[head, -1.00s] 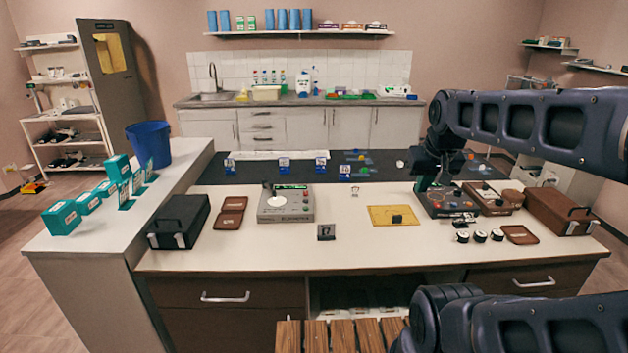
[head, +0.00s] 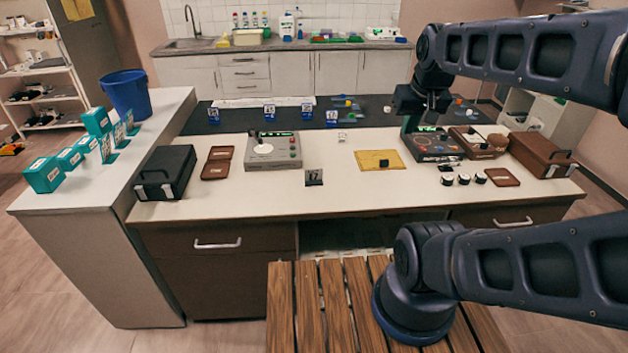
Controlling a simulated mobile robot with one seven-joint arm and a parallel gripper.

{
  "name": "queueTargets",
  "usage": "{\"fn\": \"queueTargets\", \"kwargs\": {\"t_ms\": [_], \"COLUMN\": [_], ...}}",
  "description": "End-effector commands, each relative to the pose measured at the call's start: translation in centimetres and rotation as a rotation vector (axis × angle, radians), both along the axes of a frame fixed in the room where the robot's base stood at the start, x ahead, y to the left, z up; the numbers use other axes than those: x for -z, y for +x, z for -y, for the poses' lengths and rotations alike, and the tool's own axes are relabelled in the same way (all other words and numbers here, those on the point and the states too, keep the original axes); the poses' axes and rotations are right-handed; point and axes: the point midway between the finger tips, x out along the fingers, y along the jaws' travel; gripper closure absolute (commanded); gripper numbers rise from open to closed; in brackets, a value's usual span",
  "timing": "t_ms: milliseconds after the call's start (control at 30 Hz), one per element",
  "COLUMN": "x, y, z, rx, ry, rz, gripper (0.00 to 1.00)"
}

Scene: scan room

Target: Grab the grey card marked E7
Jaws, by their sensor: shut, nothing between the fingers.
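A small dark grey card (head: 314,178) stands upright near the front middle of the pale counter (head: 240,200). Its light mark ends in what looks like a 7; the first character is too small to read surely. My gripper (head: 431,118) hangs at the right, above the back part of the counter near a dark control box, well to the right of and behind the grey card. It is shut and empty; its fingertips are small and dark against the box.
A grey joystick box (head: 273,151) stands behind the card. A yellow mat (head: 379,160) with a dark block lies to its right. Black cylinders, a brown case (head: 542,153) and the control box (head: 434,147) crowd the right. Blue cards stand on the dark strip behind.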

Motion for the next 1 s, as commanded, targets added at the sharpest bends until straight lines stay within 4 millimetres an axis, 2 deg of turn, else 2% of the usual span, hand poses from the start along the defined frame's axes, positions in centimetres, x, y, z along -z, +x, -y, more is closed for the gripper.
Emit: {"fn": "queueTargets", "kwargs": {"t_ms": [367, 533, 833, 1000], "x": [0.0, 0.0, 0.0, 0.0], "y": [0.0, 0.0, 0.1, 1.6], "z": [0.0, 0.0, 0.0, -0.4], "rx": [0.0, 0.0, -0.004, -0.061], "ry": [0.0, 0.0, -0.002, -0.029], "rz": [0.0, 0.0, -0.001, -0.023], "gripper": [1.0, 0.71, 0.71, 0.71]}}
